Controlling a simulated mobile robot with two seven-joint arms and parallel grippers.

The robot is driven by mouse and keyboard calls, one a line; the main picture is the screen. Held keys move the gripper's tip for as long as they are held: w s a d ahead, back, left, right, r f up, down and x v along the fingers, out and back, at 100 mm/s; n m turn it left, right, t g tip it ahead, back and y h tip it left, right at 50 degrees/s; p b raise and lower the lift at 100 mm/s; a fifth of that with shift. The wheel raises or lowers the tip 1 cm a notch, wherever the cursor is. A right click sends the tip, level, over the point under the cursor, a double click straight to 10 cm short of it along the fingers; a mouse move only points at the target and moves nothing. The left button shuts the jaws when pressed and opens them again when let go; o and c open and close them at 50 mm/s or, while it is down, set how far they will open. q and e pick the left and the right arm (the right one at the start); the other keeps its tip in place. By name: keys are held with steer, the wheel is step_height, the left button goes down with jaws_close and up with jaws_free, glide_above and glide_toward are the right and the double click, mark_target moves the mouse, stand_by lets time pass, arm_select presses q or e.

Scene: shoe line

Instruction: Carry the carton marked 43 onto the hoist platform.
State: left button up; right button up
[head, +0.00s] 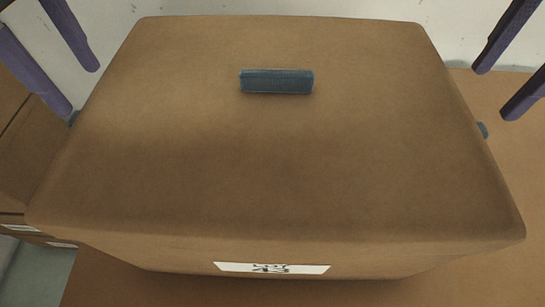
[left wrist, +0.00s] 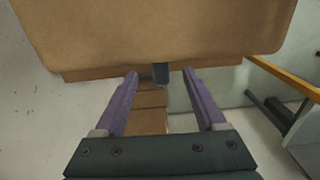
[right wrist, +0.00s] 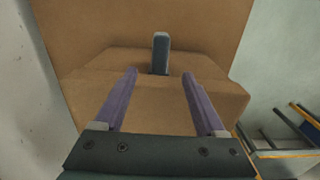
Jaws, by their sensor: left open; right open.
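A large brown carton (head: 270,165) fills the head view, with a blue-grey grip (head: 276,81) on its top. Its white front label (head: 271,268) is too foreshortened to read as 43. My left gripper (head: 79,87) is open beside the carton's left side. In the left wrist view, a side grip (left wrist: 160,73) lies between its fingertips, with gaps on both sides. My right gripper (head: 494,90) is open beside the right side. In the right wrist view, the other side grip (right wrist: 161,52) is in line with the finger gap, around and beyond the tips. I cannot identify the hoist platform.
Other brown cartons (head: 28,155) stand close at the left, with white labels. More brown cardboard (head: 515,200) lies below and to the right. An orange-edged frame (left wrist: 285,75) shows at the right of the left wrist view. Pale floor (left wrist: 40,125) is clear at its left.

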arm_select(q)
step_height(320, 180, down, 9)
steer(key=shift+f, duration=0.1)
arm_select(e)
step_height(320, 180, down, 9)
steer(key=shift+f, duration=0.1)
arm_select(q)
steer(key=shift+c, duration=0.3)
arm_select(e)
steer(key=shift+c, duration=0.3)
arm_select(q)
jaws_close()
arm_select(e)
jaws_close()
stand_by(0.3)
